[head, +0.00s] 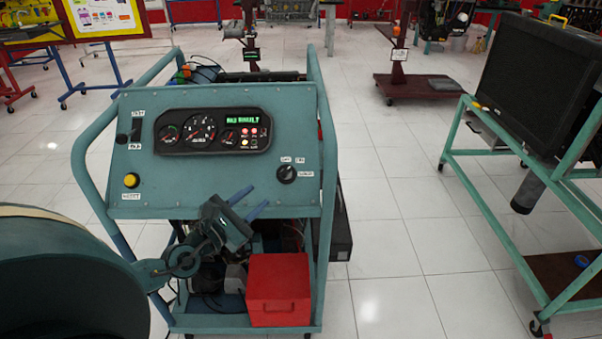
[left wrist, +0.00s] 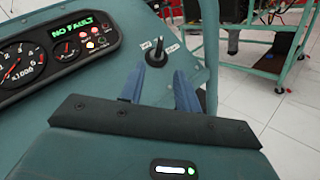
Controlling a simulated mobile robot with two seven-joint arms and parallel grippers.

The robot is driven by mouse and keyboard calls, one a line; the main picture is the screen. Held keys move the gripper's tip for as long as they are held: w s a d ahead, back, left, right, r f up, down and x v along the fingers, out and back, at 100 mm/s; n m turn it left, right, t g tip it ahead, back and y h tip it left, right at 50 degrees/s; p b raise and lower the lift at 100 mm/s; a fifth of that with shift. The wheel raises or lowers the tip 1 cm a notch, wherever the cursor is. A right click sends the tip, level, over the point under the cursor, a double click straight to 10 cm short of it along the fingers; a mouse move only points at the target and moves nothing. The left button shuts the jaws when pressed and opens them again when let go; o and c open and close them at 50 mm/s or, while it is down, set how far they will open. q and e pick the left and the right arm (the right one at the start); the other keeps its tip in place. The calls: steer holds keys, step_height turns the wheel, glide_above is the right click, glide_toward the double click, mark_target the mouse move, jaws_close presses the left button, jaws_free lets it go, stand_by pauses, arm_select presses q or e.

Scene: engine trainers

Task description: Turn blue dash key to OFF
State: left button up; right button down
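The blue dash panel (head: 215,190) of an engine trainer stands in front of me. Its key switch (head: 286,173) is a round black knob at the panel's right side, with small white labels around it that are too small to read surely. In the left wrist view the key (left wrist: 156,54) stands up dark beyond the fingertips. My left gripper (head: 249,203) is open and empty, with its two blue fingers spread, below and left of the key in the head view. The fingers (left wrist: 159,88) look apart from the key. My right gripper is out of view.
The gauge cluster (head: 213,131) is lit and its display reads NO FAULT in the left wrist view. A yellow button (head: 131,180) sits at the panel's left. Frame tubes (head: 325,150) flank the panel. A red box (head: 278,290) is below. Another green stand (head: 520,160) is right.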

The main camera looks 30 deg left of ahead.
mark_target(282, 175)
arm_select(q)
steer(key=w, duration=0.8)
steer(key=w+d, duration=0.1)
steer(key=w, duration=0.3)
steer(key=shift+w+p, duration=0.3)
steer(key=shift+p, duration=0.05)
steer(key=shift+c, duration=0.4)
jaws_close()
